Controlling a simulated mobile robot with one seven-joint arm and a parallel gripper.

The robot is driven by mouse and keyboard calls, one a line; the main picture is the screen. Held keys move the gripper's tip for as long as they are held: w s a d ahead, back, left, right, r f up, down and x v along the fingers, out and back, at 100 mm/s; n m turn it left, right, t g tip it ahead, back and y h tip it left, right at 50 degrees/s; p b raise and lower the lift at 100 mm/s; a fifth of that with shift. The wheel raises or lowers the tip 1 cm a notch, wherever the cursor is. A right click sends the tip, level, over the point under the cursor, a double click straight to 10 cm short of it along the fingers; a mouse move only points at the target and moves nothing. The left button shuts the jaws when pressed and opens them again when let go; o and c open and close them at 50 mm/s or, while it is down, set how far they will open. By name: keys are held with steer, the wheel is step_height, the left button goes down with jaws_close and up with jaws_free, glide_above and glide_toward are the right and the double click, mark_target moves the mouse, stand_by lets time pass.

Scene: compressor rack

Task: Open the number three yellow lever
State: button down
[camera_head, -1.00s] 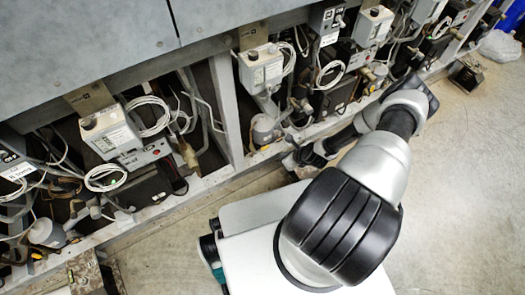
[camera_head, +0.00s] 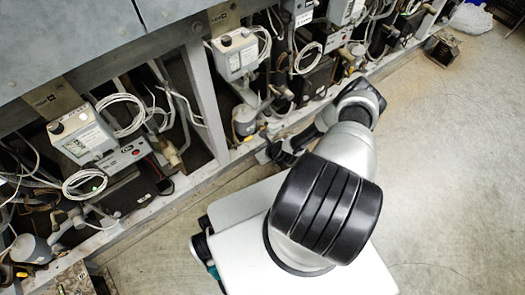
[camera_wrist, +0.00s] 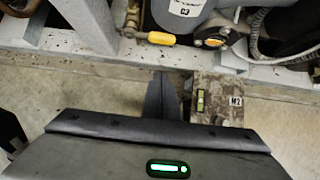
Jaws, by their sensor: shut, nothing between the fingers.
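In the wrist view a yellow lever (camera_wrist: 161,38) lies roughly sideways on a small brass fitting, low on the rack frame. It is just below a grey cylinder (camera_wrist: 182,20) whose white label appears to read C3. My gripper (camera_wrist: 164,84) shows as a dark narrow finger shape pointing up toward the rack. It is shut and empty, below the lever in the picture and apart from it. In the head view my gripper (camera_head: 277,155) is small and partly hidden by my arm, near the rack's lower rail.
A metal block (camera_wrist: 217,98) labelled M2 sits on the floor right of my gripper. Another fitting with a yellow-orange part (camera_wrist: 215,41) is right of the lever. The rack's lower rail (camera_head: 200,173) and upright post (camera_head: 203,95) stand close. Open floor (camera_head: 440,180) lies to the right.

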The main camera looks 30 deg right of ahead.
mark_target(245, 141)
steer(key=w, duration=0.2)
steer(key=w+a+b, duration=0.1)
steer(key=w, duration=0.1)
steer(key=shift+w+r, duration=0.1)
steer(key=shift+w, duration=0.2)
steer(key=shift+r, duration=0.1)
steer(key=shift+r+h+p, duration=0.1)
steer(key=shift+h+p, duration=0.25)
steer(key=shift+h, duration=0.15)
